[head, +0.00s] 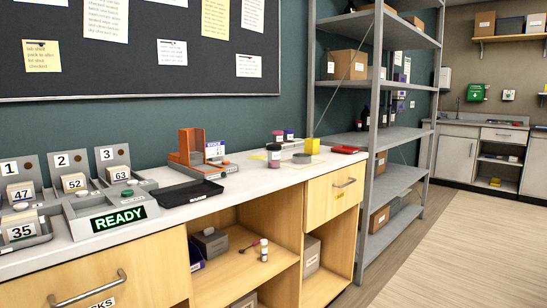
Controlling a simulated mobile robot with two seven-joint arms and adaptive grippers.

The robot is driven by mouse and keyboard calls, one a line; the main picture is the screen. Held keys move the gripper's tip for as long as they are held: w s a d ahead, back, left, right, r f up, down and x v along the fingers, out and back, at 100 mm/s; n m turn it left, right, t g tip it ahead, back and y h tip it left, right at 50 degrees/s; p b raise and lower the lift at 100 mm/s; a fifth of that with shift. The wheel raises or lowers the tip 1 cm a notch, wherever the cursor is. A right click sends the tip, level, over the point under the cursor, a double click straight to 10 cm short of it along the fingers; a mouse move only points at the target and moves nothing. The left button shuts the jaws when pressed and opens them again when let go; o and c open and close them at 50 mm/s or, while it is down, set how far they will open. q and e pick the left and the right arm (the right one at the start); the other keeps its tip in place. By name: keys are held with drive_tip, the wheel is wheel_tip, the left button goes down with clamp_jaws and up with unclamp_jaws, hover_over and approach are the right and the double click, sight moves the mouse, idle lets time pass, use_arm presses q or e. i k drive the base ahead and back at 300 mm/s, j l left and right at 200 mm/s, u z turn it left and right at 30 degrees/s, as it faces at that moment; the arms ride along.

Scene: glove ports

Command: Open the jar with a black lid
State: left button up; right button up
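The dark-topped jar appears upright and closed. Neither of my grippers is in view.
An orange stand (190,148), black tray (190,192) and numbered bins (75,185) lie left. A metal shelf (378,100) stands beyond the counter's right end.

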sight(274, 156)
drive_tip(key=i+l+u, duration=0.15)
drive_tip(key=u, duration=0.3)
drive_tip(key=i+l+u, duration=0.1)
drive_tip(key=u, duration=0.35)
drive_tip(key=i+l+u, duration=0.1)
drive_tip(key=l+u, duration=0.2)
drive_tip(key=u, duration=0.15)
drive_tip(key=i+l+u, duration=0.1)
drive_tip(key=l+u, duration=0.15)
drive_tip(key=l, duration=0.3)
drive_tip(key=l+u, duration=0.2)
drive_tip(key=l, duration=0.35)
drive_tip(key=l+u, duration=0.3)
drive_tip(key=l, duration=2)
drive_tip(key=k, duration=0.05)
